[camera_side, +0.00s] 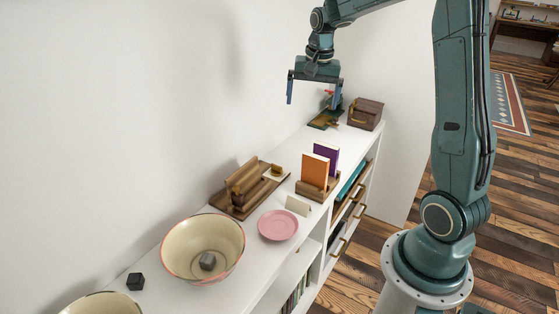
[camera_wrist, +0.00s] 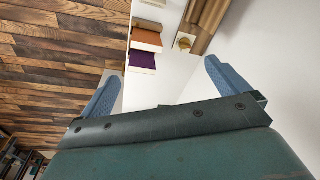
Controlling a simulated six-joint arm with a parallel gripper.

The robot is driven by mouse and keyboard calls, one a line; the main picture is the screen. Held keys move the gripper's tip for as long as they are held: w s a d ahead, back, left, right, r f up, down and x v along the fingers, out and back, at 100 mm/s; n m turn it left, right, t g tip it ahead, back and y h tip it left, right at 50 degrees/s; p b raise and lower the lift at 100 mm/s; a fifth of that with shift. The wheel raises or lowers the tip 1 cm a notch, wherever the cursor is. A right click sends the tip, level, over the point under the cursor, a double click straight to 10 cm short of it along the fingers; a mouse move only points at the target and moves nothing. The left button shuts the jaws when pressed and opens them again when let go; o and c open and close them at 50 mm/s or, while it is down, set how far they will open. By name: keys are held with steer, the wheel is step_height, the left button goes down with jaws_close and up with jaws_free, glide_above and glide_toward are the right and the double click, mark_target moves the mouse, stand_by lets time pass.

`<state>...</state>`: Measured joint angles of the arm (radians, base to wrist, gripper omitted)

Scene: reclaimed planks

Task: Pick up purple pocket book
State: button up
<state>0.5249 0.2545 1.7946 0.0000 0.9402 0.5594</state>
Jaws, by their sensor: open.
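The purple pocket book (camera_side: 328,154) stands upright in a small wooden holder (camera_side: 318,190) on the white shelf top, behind an orange book (camera_side: 314,172). In the wrist view the purple book (camera_wrist: 142,61) shows beyond my fingers, next to the orange book (camera_wrist: 146,38). My gripper (camera_side: 315,96) is open and empty. It hangs high above the shelf top, up and to the left of the books in the side view. In the wrist view its blue fingers (camera_wrist: 160,88) are spread wide apart with nothing between them.
A wooden rack (camera_side: 245,190) stands left of the books by the wall. A small card (camera_side: 297,205), a pink plate (camera_side: 278,225) and a cream bowl (camera_side: 186,260) lie nearer the camera. A wooden box (camera_side: 365,114) stands at the far end.

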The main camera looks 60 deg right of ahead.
steer(key=w+d+f+m, duration=0.1)
steer(key=d+f+m, duration=0.2)
steer(key=d+f, duration=0.3)
steer(key=m+g, duration=0.2)
steer(key=m, duration=0.1)
glide_above(326, 154)
steer(key=d, duration=0.1)
step_height(326, 154, down, 7)
steer(key=shift+w+r+y, duration=0.15)
steer(key=shift+w+y, duration=0.05)
steer(key=shift+y, duration=0.2)
steer(key=shift+f, duration=4.35)
steer(key=shift+f, duration=0.1)
steer(key=shift+f, duration=2.45)
steer(key=shift+c, duration=0.4)
